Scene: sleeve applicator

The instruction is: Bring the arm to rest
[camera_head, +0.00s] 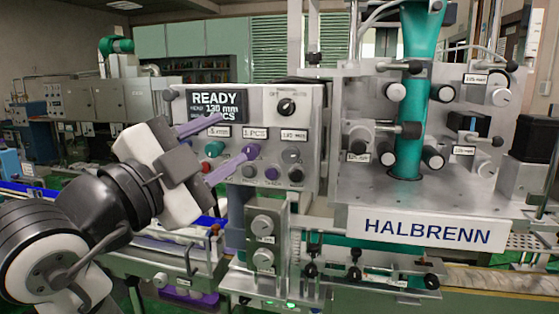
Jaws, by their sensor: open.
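My gripper (236,135) is in front of the control panel (301,104) at the centre left, reached from the lower left by my dark arm. Its two purple fingers are apart, with nothing between them. The upper fingertip is just below the display (217,104), which reads READY and 130 mm. The lower fingertip is near the panel's middle row of knobs and covers part of it. I cannot tell whether either finger touches the panel. A black rotary switch (286,107) sits at the panel's upper right.
The HALBRENN machine (432,229) stands to the right, with a green sleeve (415,120) running down through its rollers. A lower bracket with two knobs (264,240) juts out below the panel. A conveyor (500,279) runs along the lower right. Grey cabinets (85,105) stand behind.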

